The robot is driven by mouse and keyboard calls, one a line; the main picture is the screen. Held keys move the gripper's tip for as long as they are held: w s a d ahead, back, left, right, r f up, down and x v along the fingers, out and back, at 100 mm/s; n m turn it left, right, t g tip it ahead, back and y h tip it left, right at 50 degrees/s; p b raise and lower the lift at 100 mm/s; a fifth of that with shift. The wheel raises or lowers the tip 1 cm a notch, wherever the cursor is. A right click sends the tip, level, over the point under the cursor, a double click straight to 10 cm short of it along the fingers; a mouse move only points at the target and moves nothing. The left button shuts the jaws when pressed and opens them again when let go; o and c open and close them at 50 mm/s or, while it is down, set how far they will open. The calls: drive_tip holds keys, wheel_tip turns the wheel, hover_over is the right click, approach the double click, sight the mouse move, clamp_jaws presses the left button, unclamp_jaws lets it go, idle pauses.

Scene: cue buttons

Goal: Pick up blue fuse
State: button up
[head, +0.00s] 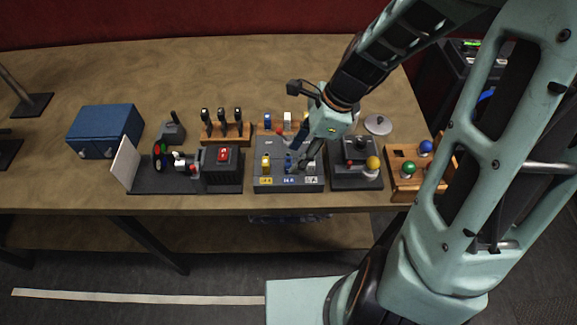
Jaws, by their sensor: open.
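The blue fuse (288,161) stands upright in the middle position of a dark grey fuse box (263,185) on the table. A yellow fuse (266,164) stands to its left on the same box. My gripper (298,164) is open over the box, its fingers reaching down right beside the blue fuse. I cannot tell whether a finger touches it. The gripper hides the right part of the box top and part of the fuse holder behind it.
A wooden holder with a white fuse (287,121) stands behind the box. A device with a red switch (224,155) stands close at the left. The table's front left is clear.

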sight(289, 161)
drive_tip(key=shift+a+x, duration=0.15)
drive_tip(key=shift+x, duration=0.9)
drive_tip(key=shift+a+x, duration=0.15)
drive_tip(key=shift+x, duration=0.9)
drive_tip(key=shift+r, duration=0.15)
